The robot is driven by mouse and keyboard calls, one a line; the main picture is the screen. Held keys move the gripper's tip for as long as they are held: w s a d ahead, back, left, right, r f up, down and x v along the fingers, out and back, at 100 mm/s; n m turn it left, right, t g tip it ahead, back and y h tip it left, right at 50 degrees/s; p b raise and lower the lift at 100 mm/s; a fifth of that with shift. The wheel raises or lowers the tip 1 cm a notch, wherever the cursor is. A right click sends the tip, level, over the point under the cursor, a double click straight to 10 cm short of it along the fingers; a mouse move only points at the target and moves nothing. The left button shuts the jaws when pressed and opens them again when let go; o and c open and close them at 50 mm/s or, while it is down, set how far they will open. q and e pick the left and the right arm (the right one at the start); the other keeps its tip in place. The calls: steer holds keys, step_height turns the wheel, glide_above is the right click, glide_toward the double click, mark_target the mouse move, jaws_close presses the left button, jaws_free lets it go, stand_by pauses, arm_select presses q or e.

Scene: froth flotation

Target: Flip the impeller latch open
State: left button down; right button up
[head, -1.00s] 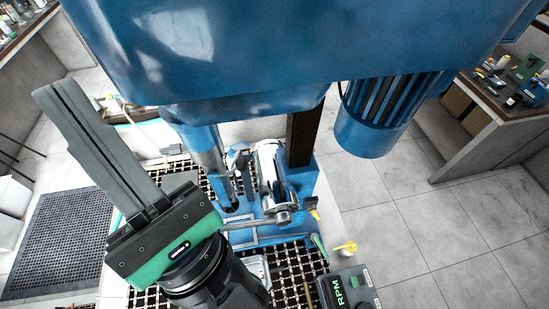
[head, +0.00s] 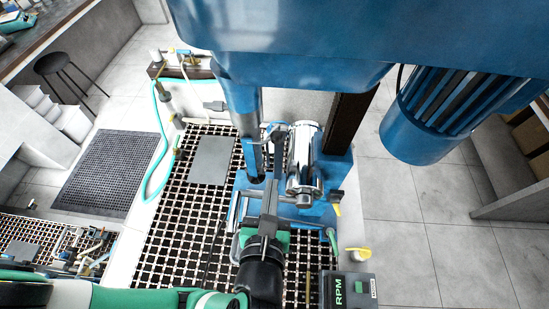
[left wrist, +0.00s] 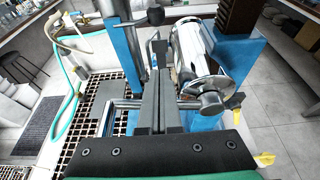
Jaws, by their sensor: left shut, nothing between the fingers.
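The blue flotation machine (head: 285,45) has a vertical blue column (head: 243,115) beside a shiny metal cylinder (head: 304,165). I cannot tell for sure which part is the impeller latch. A small lever with a dark round end (left wrist: 154,17) sticks out by the column in the left wrist view. My left gripper (head: 274,165) is shut and empty, its fingers pointing away between the column and the cylinder. In the left wrist view its fingertips (left wrist: 160,76) are just left of the cylinder (left wrist: 190,50) and its round end cap. Contact cannot be told. My right gripper is not in view.
A black grid mat (head: 165,235) covers the bench on the left. A dark post (head: 348,120) and blue motor (head: 425,115) are to the right. A teal hose (head: 160,165) runs at left.

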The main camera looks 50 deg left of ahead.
mark_target(276, 138)
arm_select(q)
steer(key=x, duration=1)
step_height(276, 138, up, 4)
steer(key=shift+s+r+p, duration=0.1)
steer(key=shift+s+p, duration=0.05)
steer(key=shift+p, duration=1.1)
step_height(276, 138, up, 4)
steer(key=p, duration=0.4)
steer(key=shift+d, duration=0.1)
